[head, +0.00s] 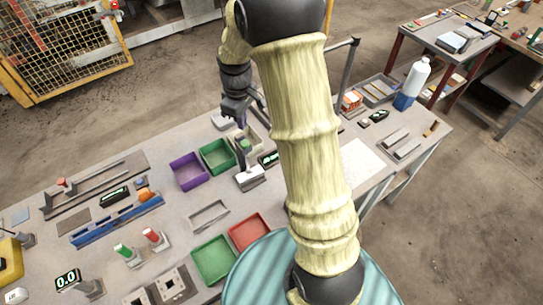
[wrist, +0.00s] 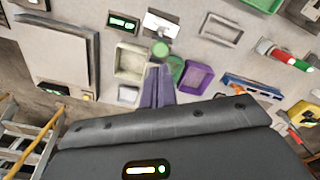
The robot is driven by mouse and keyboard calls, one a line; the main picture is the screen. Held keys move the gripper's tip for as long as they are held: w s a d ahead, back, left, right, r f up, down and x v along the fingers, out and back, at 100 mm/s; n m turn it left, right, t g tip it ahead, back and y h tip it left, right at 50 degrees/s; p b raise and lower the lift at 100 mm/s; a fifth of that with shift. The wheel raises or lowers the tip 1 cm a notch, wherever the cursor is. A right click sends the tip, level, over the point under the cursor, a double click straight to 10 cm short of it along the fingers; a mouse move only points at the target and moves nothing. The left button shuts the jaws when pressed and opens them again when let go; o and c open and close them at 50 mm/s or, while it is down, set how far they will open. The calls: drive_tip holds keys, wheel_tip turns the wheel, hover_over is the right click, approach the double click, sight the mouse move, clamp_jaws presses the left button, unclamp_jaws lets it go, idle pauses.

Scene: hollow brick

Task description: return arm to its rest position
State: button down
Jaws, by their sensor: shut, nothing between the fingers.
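My arm reaches from the bottom of the head view, up and over the long grey workbench (head: 300,160), its pale ribbed links covering part of the bench. My gripper (head: 241,120) hangs above the far side of the bench, near the green-topped device (head: 245,146). In the wrist view my gripper (wrist: 157,88) shows two purple fingers side by side, closed together and empty. Their tips point toward the bench, close in the picture to the green knob (wrist: 160,48); the gap between them cannot be told.
A purple bin (head: 188,171), a green bin (head: 216,156) and a beige bin (wrist: 131,60) lie near the gripper. A white bottle (head: 417,76) stands at the bench's right end. A yellow mesh cage (head: 75,45) is at the far left. A ladder (wrist: 25,140) shows in the wrist view.

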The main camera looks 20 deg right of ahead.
idle(0.4)
drive_tip(key=s+r+m+t+b, duration=0.1)
drive_tip(key=s+m, duration=0.7)
drive_tip(key=s, duration=0.9)
drive_tip(key=shift+s+r+t+b, duration=0.15)
drive_tip(key=shift+r+t+b, duration=0.1)
drive_tip(key=shift+t+b, duration=0.45)
drive_tip(key=shift+a, duration=0.1)
drive_tip(key=shift+s, duration=0.1)
